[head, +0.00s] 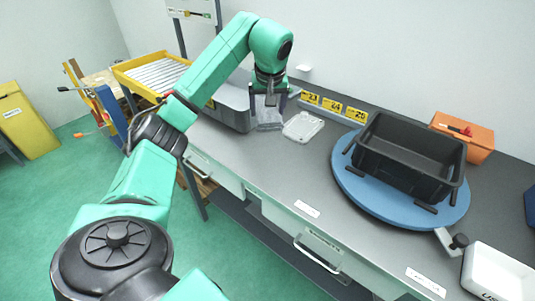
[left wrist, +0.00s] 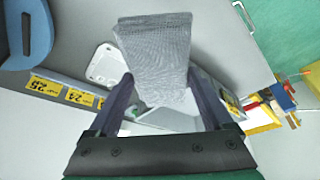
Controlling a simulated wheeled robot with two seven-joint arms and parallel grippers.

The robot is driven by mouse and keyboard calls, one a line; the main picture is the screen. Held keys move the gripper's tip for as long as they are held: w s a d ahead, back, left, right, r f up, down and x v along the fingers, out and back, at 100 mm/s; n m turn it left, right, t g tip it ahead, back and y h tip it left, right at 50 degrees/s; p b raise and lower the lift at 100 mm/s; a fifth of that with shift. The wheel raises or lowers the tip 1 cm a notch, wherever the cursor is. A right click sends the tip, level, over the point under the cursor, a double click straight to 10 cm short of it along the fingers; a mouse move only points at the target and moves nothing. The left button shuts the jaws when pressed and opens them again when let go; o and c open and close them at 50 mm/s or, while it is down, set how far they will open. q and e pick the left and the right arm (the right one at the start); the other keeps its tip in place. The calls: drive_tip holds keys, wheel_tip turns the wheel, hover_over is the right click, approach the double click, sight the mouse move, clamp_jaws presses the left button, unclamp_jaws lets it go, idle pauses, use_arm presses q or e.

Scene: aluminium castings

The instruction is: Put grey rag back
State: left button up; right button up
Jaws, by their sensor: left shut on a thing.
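The grey rag (head: 268,120) hangs below my left gripper (head: 271,96) in the head view, at the right end of a grey bin (head: 228,108) on the bench. In the left wrist view the rag (left wrist: 155,50) is a folded, woven grey cloth between the fingers of my left gripper (left wrist: 160,88), which is shut on it. I cannot tell whether the rag's lower edge touches the bench. My right gripper is not in view.
Yellow number labels (head: 333,105) line the bench's back. A black crate (head: 408,158) stands on a blue round turntable (head: 355,192); an orange bin (head: 470,136) is behind it. The bench's front middle is clear.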

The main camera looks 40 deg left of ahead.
sight(270, 129)
use_arm(q)
wheel_tip(270, 129, down, 15)
drive_tip(key=shift+f+p, duration=0.15)
drive_tip(key=shift+p, duration=0.45)
drive_tip(key=shift+f, duration=0.4)
drive_tip(key=shift+w, duration=0.1)
drive_tip(key=shift+f, duration=0.1)
drive_tip(key=o, duration=1)
drive_tip(key=shift+d+r, duration=0.1)
drive_tip(key=shift+r, duration=0.25)
drive_tip(key=b+v, duration=0.1)
drive_tip(key=v, duration=1)
drive_tip(key=shift+s+d+r, duration=0.1)
drive_tip(key=shift+s+r, duration=0.15)
